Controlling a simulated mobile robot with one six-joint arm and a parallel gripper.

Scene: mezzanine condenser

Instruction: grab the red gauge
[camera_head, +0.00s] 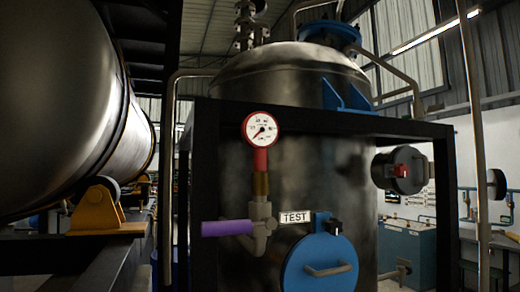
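The red gauge (261,130) is in the head view, a little left of the middle. It has a round white dial with a red rim and dark markings. The gauge stands upright in front of a large dark metal tank (320,190). Nothing covers its dial. My gripper is not in view.
A purple handle (226,228) sticks out left from the valve. A TEST label (295,217) and a blue round hatch (320,265) are right of it. A black frame (204,200) surrounds the tank. A large horizontal cylinder (60,100) fills the left.

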